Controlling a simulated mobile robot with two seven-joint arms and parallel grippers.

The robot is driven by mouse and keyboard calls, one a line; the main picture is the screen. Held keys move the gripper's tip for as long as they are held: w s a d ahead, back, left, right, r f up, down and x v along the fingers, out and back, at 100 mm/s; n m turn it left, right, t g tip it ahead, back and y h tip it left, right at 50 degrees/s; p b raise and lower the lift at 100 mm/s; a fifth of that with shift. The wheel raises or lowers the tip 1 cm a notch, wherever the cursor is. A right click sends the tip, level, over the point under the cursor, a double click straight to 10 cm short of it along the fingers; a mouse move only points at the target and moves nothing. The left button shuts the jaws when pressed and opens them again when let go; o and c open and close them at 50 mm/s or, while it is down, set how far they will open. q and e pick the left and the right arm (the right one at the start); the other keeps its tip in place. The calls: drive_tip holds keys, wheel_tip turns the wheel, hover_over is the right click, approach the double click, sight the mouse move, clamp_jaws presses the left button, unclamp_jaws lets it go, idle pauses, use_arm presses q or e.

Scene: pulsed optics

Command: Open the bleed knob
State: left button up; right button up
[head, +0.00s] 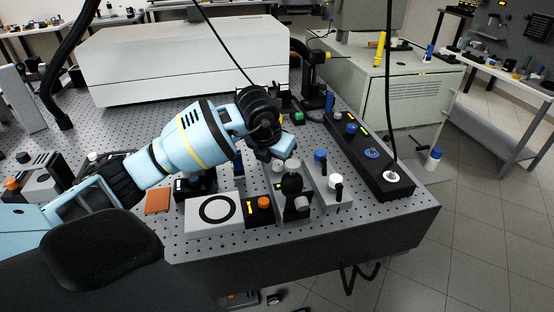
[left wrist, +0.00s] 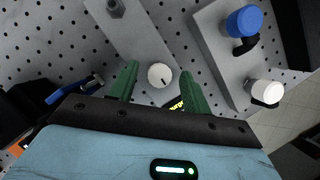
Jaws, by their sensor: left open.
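No label reading bleed knob can be made out. In the left wrist view a round white knob (left wrist: 160,75) with a short dark mark on its face sits on a grey block (left wrist: 145,45). My left gripper (left wrist: 160,70) is open, its two green fingers on either side of this knob. I cannot tell whether they touch it. In the head view the light blue left gripper body (head: 284,146) hangs above the row of blocks, and its fingertips are hidden. My right gripper is not in view.
A neighbouring block carries a blue knob (left wrist: 245,20) and another white knob (left wrist: 268,92). In the head view, a black box (head: 375,165) with a cable stands to the right. An orange-buttoned box (head: 259,210) and a white plate (head: 213,214) with a black ring lie in front.

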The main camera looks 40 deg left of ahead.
use_arm(q)
drive_tip(key=c, duration=1)
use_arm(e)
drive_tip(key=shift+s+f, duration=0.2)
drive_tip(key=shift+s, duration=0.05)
